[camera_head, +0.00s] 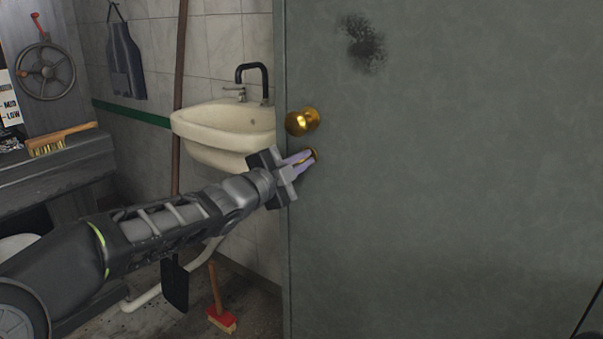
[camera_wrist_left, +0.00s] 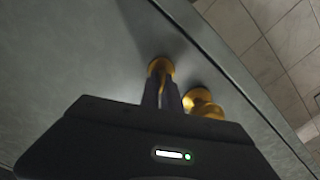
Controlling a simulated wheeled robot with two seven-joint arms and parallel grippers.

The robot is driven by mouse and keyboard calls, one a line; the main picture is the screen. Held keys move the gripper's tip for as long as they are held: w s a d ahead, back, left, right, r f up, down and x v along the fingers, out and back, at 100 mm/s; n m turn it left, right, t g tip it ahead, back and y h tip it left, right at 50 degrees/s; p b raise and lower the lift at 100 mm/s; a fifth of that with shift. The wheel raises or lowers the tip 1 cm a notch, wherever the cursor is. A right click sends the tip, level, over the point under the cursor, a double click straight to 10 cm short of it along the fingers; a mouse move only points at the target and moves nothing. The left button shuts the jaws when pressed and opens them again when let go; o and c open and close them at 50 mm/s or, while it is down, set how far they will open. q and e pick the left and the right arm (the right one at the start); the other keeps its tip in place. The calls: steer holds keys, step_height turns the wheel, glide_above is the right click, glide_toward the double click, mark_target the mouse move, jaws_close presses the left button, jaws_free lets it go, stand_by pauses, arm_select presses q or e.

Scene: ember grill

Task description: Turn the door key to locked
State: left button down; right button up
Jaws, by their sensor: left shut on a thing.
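The grey-green door (camera_head: 450,200) fills the right half of the head view, with a round brass knob (camera_head: 302,121) near its left edge. Below the knob is a small brass lock fitting (camera_head: 312,154). My left gripper (camera_head: 304,160) reaches in from the left, its pale purple fingers at this fitting. In the left wrist view the fingers (camera_wrist_left: 162,95) are close together at the round brass fitting (camera_wrist_left: 160,66), with the knob (camera_wrist_left: 203,103) just to the right. The fingers are shut on the key, which they mostly hide; its angle cannot be told. My right gripper is not in view.
A cream sink (camera_head: 225,125) with a black tap stands behind the door's left edge. A red-based brush (camera_head: 221,318) stands on the floor. A wooden brush (camera_head: 62,138) lies on the dark grill unit at left, below a handwheel (camera_head: 45,72).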

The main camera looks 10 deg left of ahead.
arm_select(q)
steer(key=m+b, duration=0.2)
steer(key=shift+f+m, duration=0.25)
steer(key=shift+m, duration=0.15)
steer(key=shift+m+b, duration=0.6)
steer(key=shift+m, duration=0.6)
steer(key=c, duration=1.6)
jaws_free()
steer(key=p+v, duration=0.1)
steer(key=v, duration=0.6)
steer(key=shift+s, duration=0.4)
